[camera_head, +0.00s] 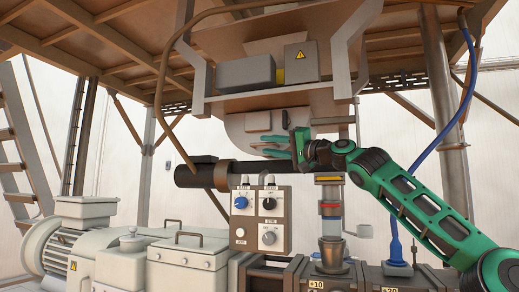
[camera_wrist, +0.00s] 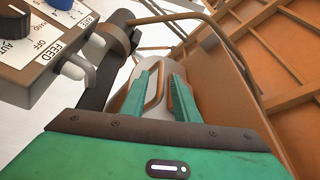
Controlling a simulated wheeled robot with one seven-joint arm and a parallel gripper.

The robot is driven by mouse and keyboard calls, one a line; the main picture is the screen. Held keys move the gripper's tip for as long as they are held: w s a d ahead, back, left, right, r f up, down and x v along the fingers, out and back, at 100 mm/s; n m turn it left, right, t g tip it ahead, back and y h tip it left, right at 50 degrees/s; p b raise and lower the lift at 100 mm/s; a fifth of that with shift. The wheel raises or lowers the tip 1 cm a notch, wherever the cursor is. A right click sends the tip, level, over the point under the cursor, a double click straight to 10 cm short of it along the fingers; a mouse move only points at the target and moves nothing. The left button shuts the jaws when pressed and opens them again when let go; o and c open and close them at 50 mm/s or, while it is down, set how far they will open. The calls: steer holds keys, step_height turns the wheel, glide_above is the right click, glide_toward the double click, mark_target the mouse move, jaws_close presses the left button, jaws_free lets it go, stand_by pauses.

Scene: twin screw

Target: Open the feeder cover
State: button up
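The pale, rounded feeder cover (camera_head: 240,127) hangs below the brown hopper in the head view. In the wrist view the pale cover (camera_wrist: 164,121) lies behind my fingers, with a brown bar-like handle (camera_wrist: 157,86) standing out from it. My gripper (camera_head: 270,147) is at the lower part of the cover, its teal fingers pointing left. In the wrist view my gripper (camera_wrist: 162,98) has its two fingers apart, with the handle in the gap, nearer the left finger. I cannot tell whether a finger touches it.
A control box (camera_head: 261,217) with knobs stands below my gripper, and also shows at upper left in the wrist view (camera_wrist: 45,45). A dark horizontal tube (camera_head: 205,174) runs just under the cover. A glass-sided column (camera_head: 330,220) stands below my wrist.

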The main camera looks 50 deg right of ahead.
steer(key=shift+x, duration=1.2)
jaws_close()
steer(key=shift+a, duration=0.25)
